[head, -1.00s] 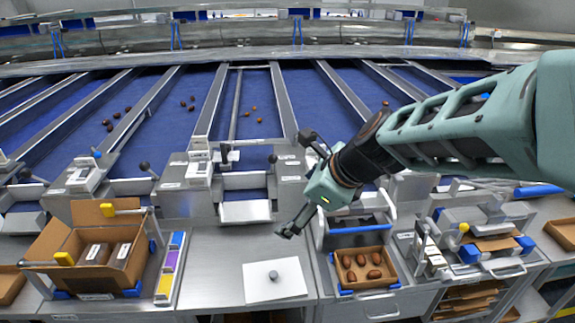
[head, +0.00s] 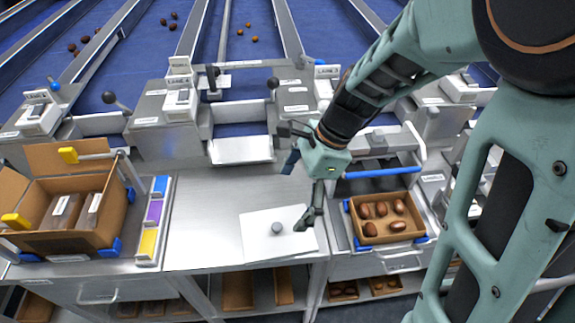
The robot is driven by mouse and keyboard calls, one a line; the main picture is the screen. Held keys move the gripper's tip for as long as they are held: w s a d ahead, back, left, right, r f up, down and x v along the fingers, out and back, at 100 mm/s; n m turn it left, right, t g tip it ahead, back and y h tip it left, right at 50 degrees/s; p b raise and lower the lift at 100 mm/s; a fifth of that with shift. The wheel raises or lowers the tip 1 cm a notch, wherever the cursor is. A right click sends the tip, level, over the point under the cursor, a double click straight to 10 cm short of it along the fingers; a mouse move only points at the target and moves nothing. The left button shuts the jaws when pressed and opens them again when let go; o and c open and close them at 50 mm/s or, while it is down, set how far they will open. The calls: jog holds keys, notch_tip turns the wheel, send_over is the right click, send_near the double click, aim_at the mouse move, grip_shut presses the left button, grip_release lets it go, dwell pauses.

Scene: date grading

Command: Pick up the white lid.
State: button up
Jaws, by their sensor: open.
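The white lid (head: 262,244) is a flat square sheet with a small round grey knob (head: 277,228) near its middle. It lies flat on the steel bench, near the front edge, in the head view. My gripper (head: 298,195) is open and empty, with its fingers pointing down. It shows over the lid's right and far side. One dark finger overlaps the lid's right edge in the picture. I cannot tell its exact height above the lid.
An open cardboard box (head: 112,215) with packs inside stands at the left, beside a strip of blue, purple and yellow blocks (head: 153,212). A small carton of dates (head: 397,237) sits right of the lid. The bench (head: 205,230) left of the lid is clear.

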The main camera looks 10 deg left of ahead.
send_over(278, 227)
jog(key=d, duration=0.1)
jog(key=f, duration=0.4)
jog(key=shift+w+d+f, duration=0.2)
jog(key=shift+w+f, duration=0.1)
jog(key=shift+d+b+x, duration=0.1)
jog(key=shift+b+x, duration=0.2)
jog(key=shift+x, duration=1.15)
jog(key=shift+d+b+x, duration=0.15)
jog(key=shift+b+x, duration=0.15)
jog(key=shift+x, duration=1.15)
jog(key=shift+w+f, duration=0.1)
jog(key=shift+f, duration=0.05)
jog(key=shift+c, duration=0.6)
jog(key=c, duration=1)
jog(key=shift+d, duration=0.1)
jog(key=shift+c, duration=1)
jog(key=shift+c, duration=0.2)
